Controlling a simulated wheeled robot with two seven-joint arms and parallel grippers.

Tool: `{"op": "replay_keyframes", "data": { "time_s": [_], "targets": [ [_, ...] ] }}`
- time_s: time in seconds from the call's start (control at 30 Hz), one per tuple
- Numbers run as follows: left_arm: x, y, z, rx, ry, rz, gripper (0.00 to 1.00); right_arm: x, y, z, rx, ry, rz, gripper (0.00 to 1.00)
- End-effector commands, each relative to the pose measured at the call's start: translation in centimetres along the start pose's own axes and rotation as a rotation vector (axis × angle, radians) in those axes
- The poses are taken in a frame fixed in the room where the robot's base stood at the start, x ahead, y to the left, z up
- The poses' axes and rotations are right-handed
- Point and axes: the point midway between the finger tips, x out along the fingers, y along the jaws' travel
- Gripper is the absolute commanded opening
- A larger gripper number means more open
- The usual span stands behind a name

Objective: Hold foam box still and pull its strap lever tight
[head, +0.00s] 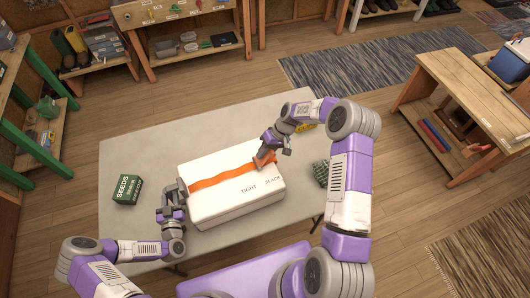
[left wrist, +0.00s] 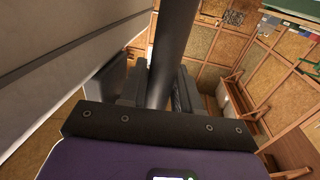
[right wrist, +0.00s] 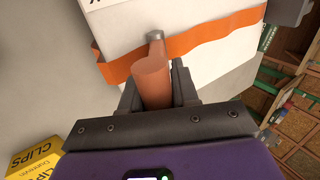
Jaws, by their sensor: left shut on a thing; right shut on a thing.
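The white foam box (head: 230,202) lies on the grey table, with "TIGHT" and "SLACK" printed on its top. An orange strap (head: 222,176) runs across it and also shows in the right wrist view (right wrist: 208,40). My left gripper (head: 181,189) is at the box's left end, shut on a dark round handle (left wrist: 174,45) beside the box wall (left wrist: 65,50). My right gripper (head: 266,153) is at the box's far right end, shut on the orange strap lever (right wrist: 152,80). In the head view the gripper partly hides the lever (head: 262,161).
A green seeds box (head: 127,190) stands left of the foam box. A green patterned item (head: 321,173) lies to its right. A yellow clips box (right wrist: 35,158) is near my right gripper. The table's far left part (head: 150,150) is clear.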

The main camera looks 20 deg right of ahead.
Motion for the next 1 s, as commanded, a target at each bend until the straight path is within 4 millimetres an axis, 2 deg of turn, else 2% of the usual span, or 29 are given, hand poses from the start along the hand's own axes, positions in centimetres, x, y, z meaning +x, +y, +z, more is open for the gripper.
{"op": "replay_keyframes", "data": {
  "time_s": [0.03,0.37,1.0],
  "targets": [
    [-0.3,0.2,0.7,-0.002,-0.022,0.005,0.00,0.1,-0.3,0.0,-0.004,-0.003,0.008,0.00],
    [-0.3,0.2,0.7,-0.001,-0.022,0.006,0.00,0.3,-1.7,0.0,-0.011,-0.007,0.185,0.00],
    [-0.3,0.2,0.7,-0.002,-0.022,0.006,0.00,2.4,-5.1,0.2,-0.009,-0.008,0.771,0.00]
  ]
}}
